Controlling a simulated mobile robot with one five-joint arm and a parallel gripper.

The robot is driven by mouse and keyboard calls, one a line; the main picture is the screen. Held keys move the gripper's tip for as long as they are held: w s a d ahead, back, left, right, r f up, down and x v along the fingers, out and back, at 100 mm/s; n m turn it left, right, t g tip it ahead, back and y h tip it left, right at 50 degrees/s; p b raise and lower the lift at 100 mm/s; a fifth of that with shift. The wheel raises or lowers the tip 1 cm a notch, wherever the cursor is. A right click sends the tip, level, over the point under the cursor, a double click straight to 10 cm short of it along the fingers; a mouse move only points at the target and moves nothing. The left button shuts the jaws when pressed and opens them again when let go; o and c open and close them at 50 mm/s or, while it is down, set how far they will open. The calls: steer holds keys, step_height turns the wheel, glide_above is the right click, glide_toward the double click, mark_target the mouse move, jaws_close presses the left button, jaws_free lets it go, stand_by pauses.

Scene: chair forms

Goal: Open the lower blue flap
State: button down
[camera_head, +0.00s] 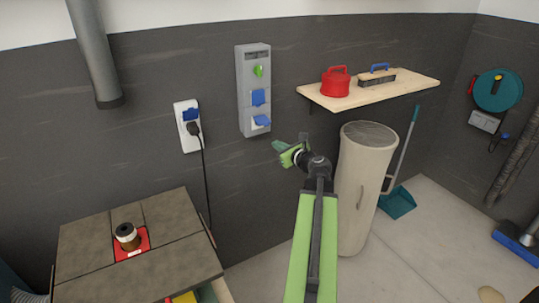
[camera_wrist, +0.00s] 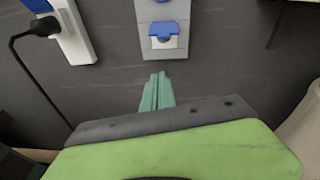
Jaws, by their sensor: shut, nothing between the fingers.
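The grey wall box (camera_head: 243,92) carries two blue flaps, one above the other. The lower blue flap (camera_head: 262,120) is near the bottom of the box. In the wrist view this flap (camera_wrist: 163,29) stands tilted outward at the top of a pale socket face, part of which shows below it; how far it is open I cannot tell. My gripper (camera_head: 279,147) is below and slightly right of the box. Its green fingers (camera_wrist: 158,78) are shut and empty, pointing up toward the flap, apart from it.
The upper blue flap (camera_head: 258,97) and a green knob (camera_head: 258,70) are on the same box. A white socket (camera_head: 182,120) with a black plug and cable is to the left. A tall beige bin (camera_head: 358,190) stands close right of my arm, below a wooden shelf (camera_head: 415,83).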

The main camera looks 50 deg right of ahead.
steer(key=s+f+m, duration=0.1)
steer(key=m, duration=0.1)
steer(key=p, duration=0.3)
glide_toward(263, 121)
steer(key=w+d+f, duration=0.1)
steer(key=w+f, duration=0.3)
steer(key=w, duration=0.1)
steer(key=shift+s+d+f+h+b, duration=0.1)
steer(key=shift+s+h+b, duration=0.1)
steer(key=shift+h+b, duration=0.1)
steer(key=shift+s, duration=0.1)
